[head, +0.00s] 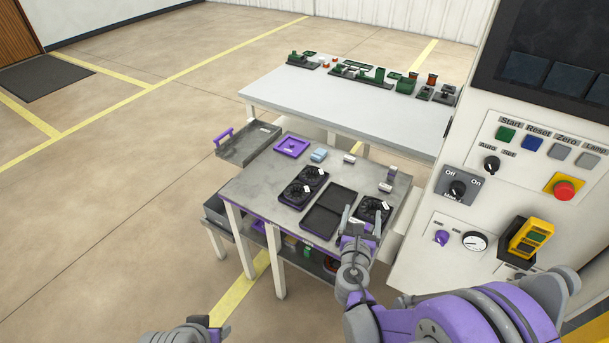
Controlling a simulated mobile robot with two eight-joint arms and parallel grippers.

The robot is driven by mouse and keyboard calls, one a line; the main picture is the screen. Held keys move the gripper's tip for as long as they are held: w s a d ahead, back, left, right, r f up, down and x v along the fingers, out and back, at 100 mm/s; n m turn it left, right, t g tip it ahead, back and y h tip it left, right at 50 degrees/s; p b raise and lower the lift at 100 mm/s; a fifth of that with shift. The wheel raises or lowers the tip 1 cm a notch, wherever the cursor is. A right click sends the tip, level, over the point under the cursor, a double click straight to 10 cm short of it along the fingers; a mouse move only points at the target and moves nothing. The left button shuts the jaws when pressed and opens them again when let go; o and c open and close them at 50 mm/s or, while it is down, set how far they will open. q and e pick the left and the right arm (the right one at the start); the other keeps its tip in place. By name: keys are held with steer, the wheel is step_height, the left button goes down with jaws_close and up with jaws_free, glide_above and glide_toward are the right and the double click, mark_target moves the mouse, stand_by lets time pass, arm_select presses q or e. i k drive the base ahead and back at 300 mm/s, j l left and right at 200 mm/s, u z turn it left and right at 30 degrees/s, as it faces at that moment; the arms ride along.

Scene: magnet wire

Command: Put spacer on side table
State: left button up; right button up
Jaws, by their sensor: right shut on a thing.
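My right gripper (358,222) is over the front right of the grey work table (258,187), beside a black round part with a white tag (373,207). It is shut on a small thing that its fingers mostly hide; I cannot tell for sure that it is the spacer. My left gripper (214,328) is low at the bottom edge, away from the tables, and its jaws are not clear. No spacer can be picked out with certainty, and which surface is the side table is not clear.
A purple tray (292,147), a light blue block (319,155) and small grey pieces are behind. A long white table (330,98) holds green parts along its back. A control panel (500,180) stands close at right.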

mark_target(258, 184)
steer(key=i+j, duration=1.25)
steer(key=j, duration=0.2)
